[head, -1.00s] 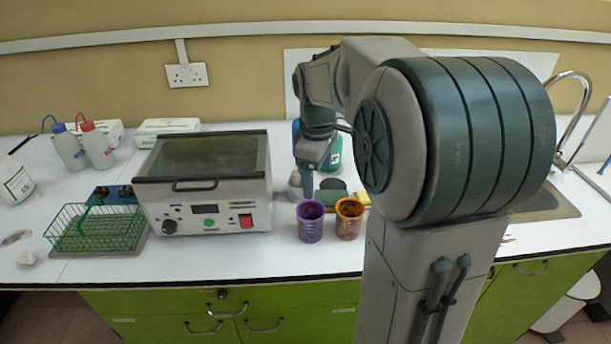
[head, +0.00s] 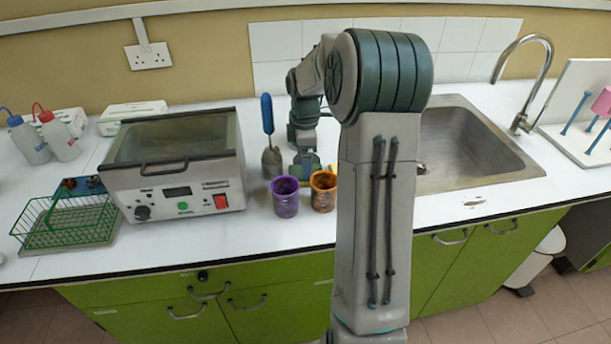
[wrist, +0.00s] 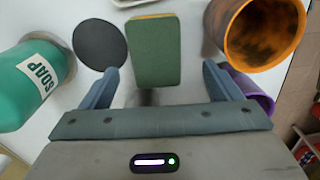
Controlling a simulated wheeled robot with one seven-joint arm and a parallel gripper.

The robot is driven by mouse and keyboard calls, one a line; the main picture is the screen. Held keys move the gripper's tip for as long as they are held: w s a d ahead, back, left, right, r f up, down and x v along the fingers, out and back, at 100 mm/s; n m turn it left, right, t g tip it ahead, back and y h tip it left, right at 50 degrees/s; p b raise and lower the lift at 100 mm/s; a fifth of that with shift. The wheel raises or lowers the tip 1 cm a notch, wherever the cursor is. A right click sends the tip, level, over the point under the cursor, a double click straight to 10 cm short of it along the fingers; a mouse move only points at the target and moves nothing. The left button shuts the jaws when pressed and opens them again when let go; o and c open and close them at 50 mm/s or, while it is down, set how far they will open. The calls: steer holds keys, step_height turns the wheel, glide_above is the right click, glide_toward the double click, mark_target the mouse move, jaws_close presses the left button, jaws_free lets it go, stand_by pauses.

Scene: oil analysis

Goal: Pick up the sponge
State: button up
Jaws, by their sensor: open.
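The sponge (wrist: 155,50) is a green block with a yellow layer along its far edge, lying on the white counter in the wrist view. My gripper (wrist: 160,70) is open, with one blue-grey finger on each side of the sponge's near part. Nothing is clamped between them. I cannot tell exactly how high the fingertips are above the counter. In the head view my gripper (head: 305,164) points down behind the two cups and hides most of the sponge.
An orange cup (wrist: 258,30) and a purple cup (head: 285,197) stand close in front and right of the sponge. A dark disc (wrist: 100,44) and a green soap bottle (wrist: 35,82) are left in the wrist view.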

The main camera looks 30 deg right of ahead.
steer(key=shift+w+d+f+p, duration=0.1)
steer(key=shift+f+p, duration=0.05)
steer(key=shift+f, duration=1.25)
steer(key=shift+w+d+f+p, duration=0.1)
steer(key=shift+f+p, duration=0.05)
steer(key=shift+f, duration=1.2)
steer(key=c, duration=1.1)
